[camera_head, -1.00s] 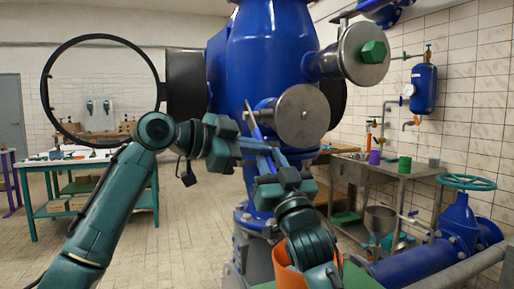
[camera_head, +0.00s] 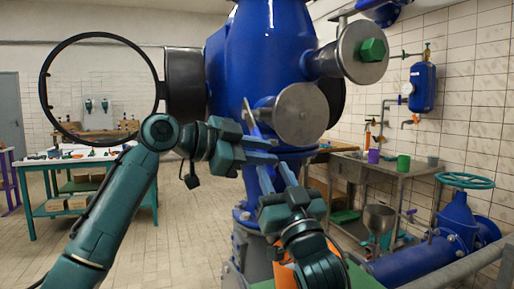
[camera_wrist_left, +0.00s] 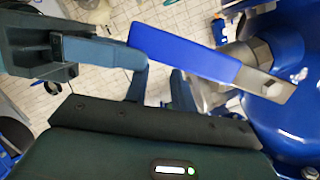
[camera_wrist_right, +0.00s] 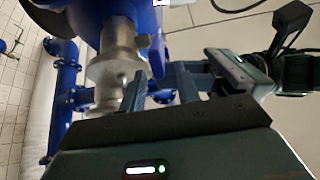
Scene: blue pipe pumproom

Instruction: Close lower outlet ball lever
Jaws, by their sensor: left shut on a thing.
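The outlet ball lever has a flat blue handle (camera_wrist_left: 185,52) on a bare metal arm (camera_wrist_left: 268,86) at the valve stem in the left wrist view. In the head view a narrow blue handle (camera_head: 252,118) rises beside the left fingers. My left gripper (camera_head: 268,152) is shut on the lever handle; the handle hides part of its fingertips in the left wrist view.
The large blue pump body (camera_head: 270,50) stands close behind the grippers, with a round metal flange (camera_head: 302,114) over them. The two grippers are very close together. A metal sink bench (camera_head: 385,170) and a valve with a green handwheel (camera_head: 466,181) stand at right.

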